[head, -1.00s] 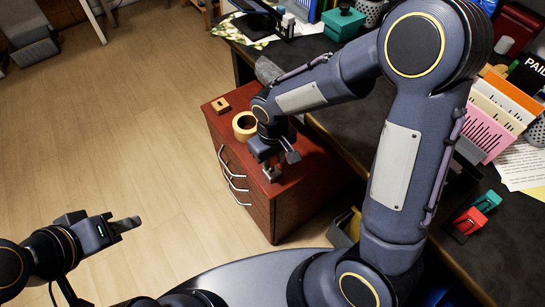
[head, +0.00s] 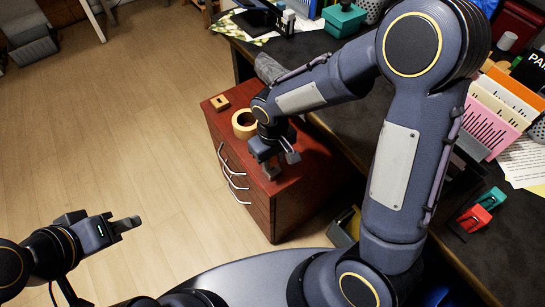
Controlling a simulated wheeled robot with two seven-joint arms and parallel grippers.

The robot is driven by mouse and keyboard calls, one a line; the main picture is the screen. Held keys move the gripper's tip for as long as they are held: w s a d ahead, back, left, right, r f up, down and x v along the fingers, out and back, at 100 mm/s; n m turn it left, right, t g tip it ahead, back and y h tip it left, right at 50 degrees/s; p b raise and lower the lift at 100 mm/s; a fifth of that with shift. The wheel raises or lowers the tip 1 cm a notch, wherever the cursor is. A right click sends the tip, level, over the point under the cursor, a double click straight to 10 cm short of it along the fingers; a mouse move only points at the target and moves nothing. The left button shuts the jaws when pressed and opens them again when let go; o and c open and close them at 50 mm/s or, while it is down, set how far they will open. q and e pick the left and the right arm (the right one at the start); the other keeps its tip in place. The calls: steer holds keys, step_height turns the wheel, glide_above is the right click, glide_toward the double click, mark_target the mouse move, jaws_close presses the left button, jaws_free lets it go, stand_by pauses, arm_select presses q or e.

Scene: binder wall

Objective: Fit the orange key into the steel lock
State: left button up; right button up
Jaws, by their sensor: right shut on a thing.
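My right gripper (head: 279,165) points down at the top of the red-brown drawer cabinet (head: 312,174), near its front edge. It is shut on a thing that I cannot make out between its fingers. I do not see an orange key clearly in this view, and the arm and gripper hide part of the cabinet top. I cannot pick out the steel lock either. My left gripper (head: 126,224) hangs over the wooden floor at the lower left, well away from the cabinet. I see nothing in it, and I cannot tell whether its fingers are apart.
A tan ring (head: 244,124) and a small wooden block (head: 220,103) stand on the cabinet behind my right gripper. The dark desk (head: 350,112) runs along the right, with a pink file holder (head: 489,128) and a red object (head: 474,220).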

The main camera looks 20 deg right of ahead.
steer(key=shift+f+b, duration=0.65)
steer(key=shift+f, duration=0.25)
steer(key=o, duration=1.1)
steer(key=shift+r, duration=0.1)
steer(key=shift+c, duration=0.2)
step_height(320, 180, up, 8)
steer(key=shift+f+p, duration=0.1)
steer(key=shift+p, duration=1.15)
